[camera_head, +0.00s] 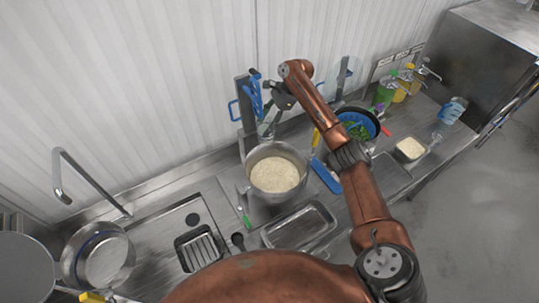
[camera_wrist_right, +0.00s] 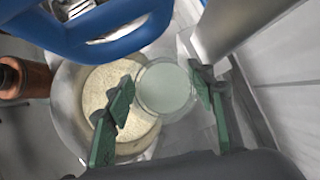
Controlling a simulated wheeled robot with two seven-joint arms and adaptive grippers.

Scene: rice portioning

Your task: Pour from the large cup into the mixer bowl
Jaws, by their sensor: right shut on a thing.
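The mixer bowl (camera_head: 249,190) is a steel bowl holding pale rice, at the middle of the counter in the head view. It also shows in the right wrist view (camera_wrist_right: 68,112), behind my fingers. My right gripper (camera_head: 281,108) is above the back of the bowl. In the wrist view its green fingers (camera_wrist_right: 160,98) are shut on the clear large cup (camera_wrist_right: 165,88), one on each side. The cup looks pale green inside; I cannot tell how full it is. In the head view the cup is small and partly hidden. My left gripper is out of view.
Blue mixer parts (camera_head: 252,97) stand close behind the bowl, near my right gripper. A steel tray (camera_head: 300,226) lies in front.

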